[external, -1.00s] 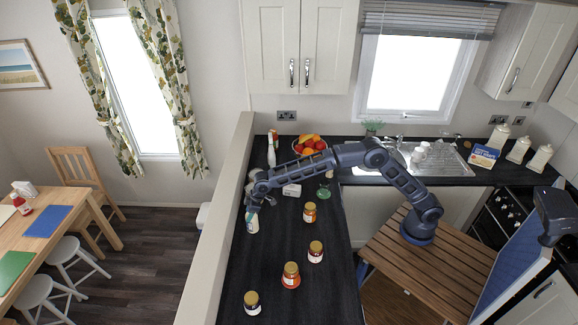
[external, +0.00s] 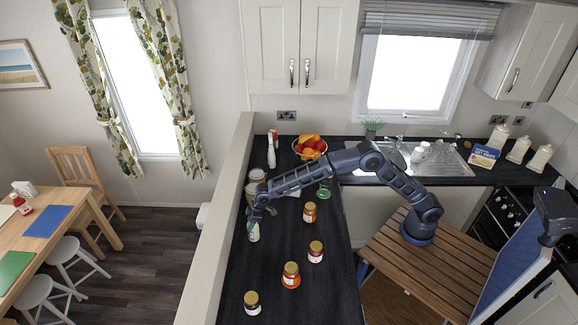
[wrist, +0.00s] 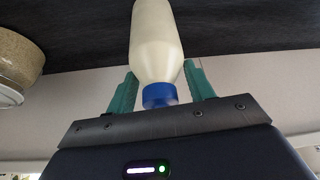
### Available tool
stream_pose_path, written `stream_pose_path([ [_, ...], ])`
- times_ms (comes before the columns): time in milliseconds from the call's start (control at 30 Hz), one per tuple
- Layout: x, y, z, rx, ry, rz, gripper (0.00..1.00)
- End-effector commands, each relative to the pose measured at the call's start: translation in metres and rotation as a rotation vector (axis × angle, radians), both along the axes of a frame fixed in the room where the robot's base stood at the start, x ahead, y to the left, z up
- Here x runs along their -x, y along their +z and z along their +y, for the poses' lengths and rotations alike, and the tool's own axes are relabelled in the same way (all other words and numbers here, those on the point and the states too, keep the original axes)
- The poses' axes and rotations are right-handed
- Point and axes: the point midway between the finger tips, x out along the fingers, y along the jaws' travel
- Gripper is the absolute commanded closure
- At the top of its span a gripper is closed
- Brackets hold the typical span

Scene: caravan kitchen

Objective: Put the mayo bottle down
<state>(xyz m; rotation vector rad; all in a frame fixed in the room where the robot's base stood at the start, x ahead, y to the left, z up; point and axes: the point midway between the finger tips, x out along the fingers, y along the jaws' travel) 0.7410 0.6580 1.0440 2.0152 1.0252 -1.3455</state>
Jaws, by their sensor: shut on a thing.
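The mayo bottle (external: 253,232) is cream-white and upright, near the left edge of the dark counter (external: 270,270). In the wrist view the bottle (wrist: 157,40) shows its pale body and blue cap, with the cap end towards my wrist. My gripper (external: 256,214) is shut on the bottle from above. In the wrist view the teal fingers of my gripper (wrist: 160,85) stand on both sides of it near the cap. I cannot tell whether the bottle's base touches the counter.
Several jars stand on the counter, including an orange one (external: 291,277), a dark-labelled one (external: 252,304) and one at right (external: 316,252). Behind my arm are a canister (external: 257,176) and a fruit bowl (external: 311,147). A low wall (external: 222,215) borders the counter's left side.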

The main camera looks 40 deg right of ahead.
Motion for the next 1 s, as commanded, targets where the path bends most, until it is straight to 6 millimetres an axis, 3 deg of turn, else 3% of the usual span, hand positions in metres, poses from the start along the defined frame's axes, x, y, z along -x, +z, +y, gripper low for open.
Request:
stream_pose_path([
  [67,0.000,-0.001,0.000,-0.001,0.000,-0.001,0.99],
  [100,0.000,-0.002,0.000,0.000,0.000,0.000,0.41],
  [200,0.000,-0.002,0.000,0.000,0.000,0.000,0.25],
  [567,0.000,0.003,-0.001,0.000,0.000,0.000,0.25],
  [767,0.006,0.028,-0.009,-0.002,-0.001,-0.001,0.25],
  [1000,0.017,0.072,-0.023,-0.002,-0.001,-0.001,0.25],
])
